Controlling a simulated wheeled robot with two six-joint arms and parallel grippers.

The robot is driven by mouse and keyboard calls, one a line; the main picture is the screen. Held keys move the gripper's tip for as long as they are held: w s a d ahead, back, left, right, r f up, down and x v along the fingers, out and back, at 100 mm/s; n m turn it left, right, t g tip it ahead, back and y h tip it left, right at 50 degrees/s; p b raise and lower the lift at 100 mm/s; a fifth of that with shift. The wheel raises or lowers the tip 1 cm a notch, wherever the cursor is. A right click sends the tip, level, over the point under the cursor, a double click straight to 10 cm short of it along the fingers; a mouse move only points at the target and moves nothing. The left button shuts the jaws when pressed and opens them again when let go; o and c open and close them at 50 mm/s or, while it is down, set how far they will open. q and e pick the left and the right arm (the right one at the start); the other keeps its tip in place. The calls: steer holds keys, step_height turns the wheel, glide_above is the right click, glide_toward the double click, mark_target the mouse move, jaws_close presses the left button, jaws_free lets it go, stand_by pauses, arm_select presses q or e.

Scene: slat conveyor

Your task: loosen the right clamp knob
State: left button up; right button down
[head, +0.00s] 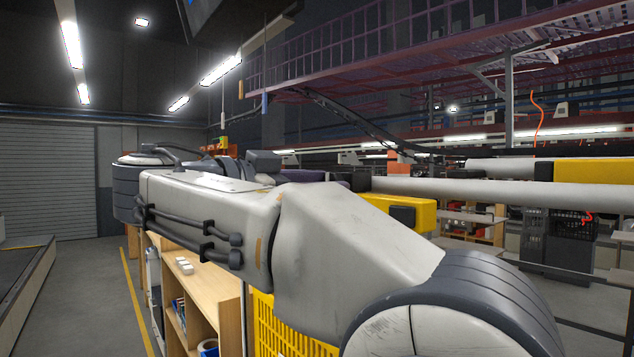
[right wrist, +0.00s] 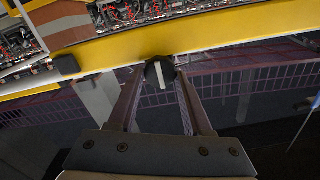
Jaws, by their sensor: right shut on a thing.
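The clamp knob (right wrist: 152,74) is black and round with a pale line on its face, seen in the right wrist view at the lower edge of a yellow rail (right wrist: 215,33). My right gripper (right wrist: 160,78) has its two fingers on either side of the knob and is shut on it. In the head view my right arm crosses the middle of the picture, and I cannot make out its fingers or the knob there. My left gripper is in neither view.
A wooden shelf (head: 225,311) and a yellow crate (head: 285,335) stand below my arm. Pale rails (head: 470,188) with yellow parts (head: 592,171) run to the right. Dark crates (head: 570,240) stand beyond. The floor aisle at the left is clear.

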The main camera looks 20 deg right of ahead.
steer(key=shift+w+a+n+p, duration=0.15)
steer(key=shift+n+p, duration=0.5)
steer(key=shift+n, duration=3.75)
steer(key=shift+w+d+n+p, duration=0.15)
steer(key=shift+n+p, duration=0.5)
steer(key=shift+n, duration=3.75)
steer(key=shift+a, duration=0.1)
steer(key=shift+f, duration=0.1)
steer(key=shift+c, duration=1.6)
jaws_free()
